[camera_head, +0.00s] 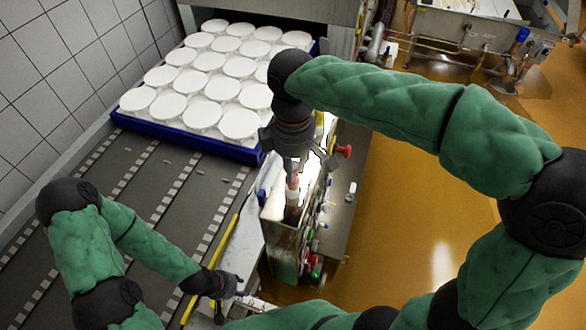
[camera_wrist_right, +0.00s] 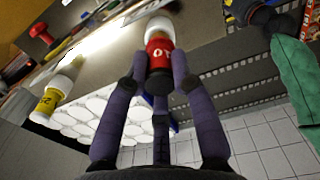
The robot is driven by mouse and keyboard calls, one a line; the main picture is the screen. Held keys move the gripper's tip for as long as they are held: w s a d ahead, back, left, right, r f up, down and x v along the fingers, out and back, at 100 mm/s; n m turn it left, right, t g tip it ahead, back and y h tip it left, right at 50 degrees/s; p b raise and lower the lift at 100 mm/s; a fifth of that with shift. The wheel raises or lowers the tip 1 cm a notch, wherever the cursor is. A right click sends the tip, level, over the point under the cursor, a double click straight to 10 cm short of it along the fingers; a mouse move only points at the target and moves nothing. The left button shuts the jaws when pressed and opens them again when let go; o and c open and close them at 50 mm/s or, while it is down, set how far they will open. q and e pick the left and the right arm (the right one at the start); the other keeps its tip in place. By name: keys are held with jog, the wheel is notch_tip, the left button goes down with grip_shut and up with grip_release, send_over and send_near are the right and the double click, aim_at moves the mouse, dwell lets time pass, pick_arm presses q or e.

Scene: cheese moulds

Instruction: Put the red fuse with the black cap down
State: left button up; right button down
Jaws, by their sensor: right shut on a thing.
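The red fuse with the black cap (camera_wrist_right: 158,50) is between the fingers of my right gripper (camera_wrist_right: 159,80) in the wrist view. Its black end faces my palm, a red band carries white marks, and its far end is white. In the head view my right gripper (camera_head: 292,163) points down with the fuse (camera_head: 292,184) below it, over the metal box-like stand (camera_head: 283,238). I cannot tell whether the fuse touches anything below. My left gripper (camera_head: 229,291) is low in the head view, near the conveyor's edge; its finger opening is unclear.
A blue tray (camera_head: 185,141) with many white round moulds (camera_head: 203,110) stands on the dark conveyor (camera_head: 140,185). A red knob (camera_head: 344,151) and small coloured items line the stand's right side. A yellow fuse-like cylinder (camera_wrist_right: 46,103) shows in the wrist view. Orange floor is open at right.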

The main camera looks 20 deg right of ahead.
jog(key=shift+f, duration=1)
jog(key=shift+f, duration=0.2)
jog(key=c, duration=1)
grip_release()
jog(key=shift+c, duration=0.2)
jog(key=shift+r, duration=0.1)
notch_tip(320, 180, up, 12)
jog(key=shift+r, duration=0.15)
